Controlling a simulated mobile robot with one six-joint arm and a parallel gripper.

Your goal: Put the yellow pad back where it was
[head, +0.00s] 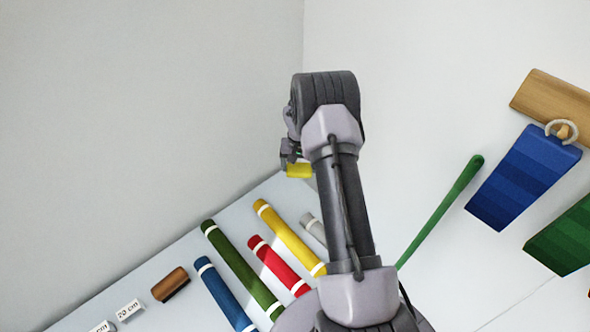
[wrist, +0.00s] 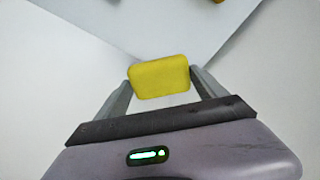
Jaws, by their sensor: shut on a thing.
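The yellow pad (head: 299,171) is a small rounded block held at the end of my arm in the head view. My gripper (head: 290,158) is partly hidden behind my wrist there. In the wrist view the yellow pad (wrist: 159,77) sits between the two fingertips of my gripper (wrist: 160,84), which are shut on it at its left and right sides. The pad appears raised near the far corner of the counter; the head view does not show clearly how high it is. No mark of its earlier place can be made out.
The counter (head: 130,268) bears blue (head: 222,293), green (head: 240,268), red (head: 278,264), yellow (head: 290,236) and grey (head: 313,227) rolls. A brown brush-like block (head: 170,285) and labels (head: 130,310) lie left. A green rod (head: 440,212) and blue swatches (head: 523,177) are right.

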